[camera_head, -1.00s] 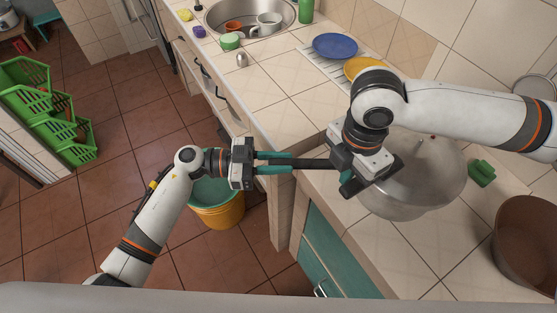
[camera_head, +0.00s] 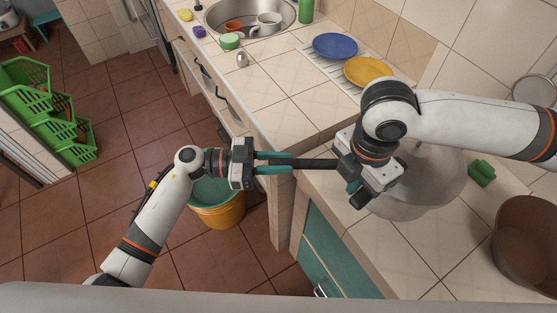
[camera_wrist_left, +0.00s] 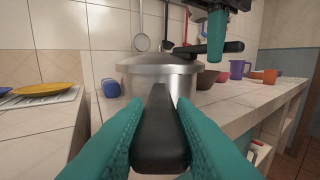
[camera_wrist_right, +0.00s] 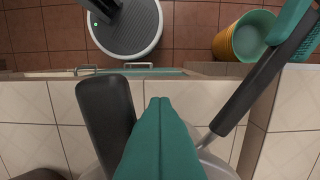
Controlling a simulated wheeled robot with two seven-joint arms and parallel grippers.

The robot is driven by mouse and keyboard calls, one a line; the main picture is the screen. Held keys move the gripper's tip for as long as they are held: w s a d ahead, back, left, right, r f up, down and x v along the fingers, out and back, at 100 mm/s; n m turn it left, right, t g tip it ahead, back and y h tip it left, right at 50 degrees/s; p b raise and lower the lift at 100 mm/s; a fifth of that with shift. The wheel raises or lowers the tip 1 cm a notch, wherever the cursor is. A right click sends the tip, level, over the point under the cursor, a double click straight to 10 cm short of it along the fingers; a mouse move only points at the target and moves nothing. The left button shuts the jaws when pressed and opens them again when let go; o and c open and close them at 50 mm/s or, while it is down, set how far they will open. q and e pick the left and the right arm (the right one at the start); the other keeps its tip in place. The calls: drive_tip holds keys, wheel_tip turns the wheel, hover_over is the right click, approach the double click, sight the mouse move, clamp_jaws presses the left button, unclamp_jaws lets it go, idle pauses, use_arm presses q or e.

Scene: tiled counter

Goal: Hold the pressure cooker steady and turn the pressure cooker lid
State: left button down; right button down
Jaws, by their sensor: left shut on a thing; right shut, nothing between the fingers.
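The silver pressure cooker (camera_head: 430,190) stands on the counter, partly hidden by my right arm. My left gripper (camera_head: 290,163) is shut on its long black body handle (camera_head: 318,164). The left wrist view shows this handle (camera_wrist_left: 160,130) between the teal fingers, with the metal pot (camera_wrist_left: 188,82) behind. The lid's black handle (camera_wrist_right: 105,110) lies beside the closed, empty fingers of my right gripper (camera_wrist_right: 160,105), over the cooker's edge. In the left wrist view, the right gripper (camera_wrist_left: 217,50) is in front of the lid handle (camera_wrist_left: 232,47); I cannot tell whether they touch.
A green sponge-like block (camera_head: 482,173) and a brown pot (camera_head: 528,245) are to the cooker's right. Blue (camera_head: 335,46) and yellow (camera_head: 368,72) plates sit behind. A yellow bucket (camera_head: 217,208) stands on the floor below my left arm. Counter in front is clear.

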drive_tip(key=shift+s+d, duration=0.1)
drive_tip(key=shift+s, duration=0.1)
idle(0.3)
drive_tip(key=shift+w+a+r, duration=0.1)
drive_tip(key=shift+w+a, duration=0.2)
drive_tip(key=shift+w, duration=0.25)
wheel_tip(320, 180, up, 9)
idle(0.8)
use_arm(q)
drive_tip(key=c, duration=1.1)
unclamp_jaws()
drive_tip(key=shift+a, duration=0.1)
drive_tip(key=a, duration=1.2)
drive_tip(key=shift+s, duration=0.3)
